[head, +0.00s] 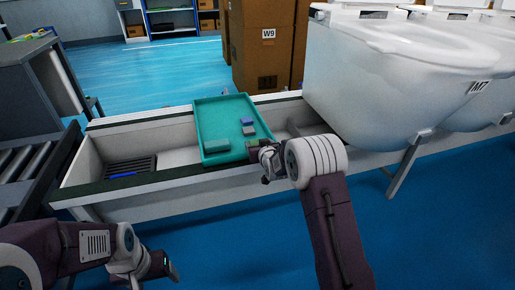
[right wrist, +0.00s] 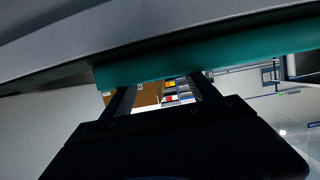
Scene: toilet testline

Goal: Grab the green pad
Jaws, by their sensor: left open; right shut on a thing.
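My left gripper (head: 170,268) is open and empty, low at the left, in front of the bench and away from the tray.
White toilets (head: 370,80) stand on the bench at the right. A cardboard box (head: 265,50) stands behind. A dark grate (head: 130,168) is in the bench's left part. The blue floor in front is clear.

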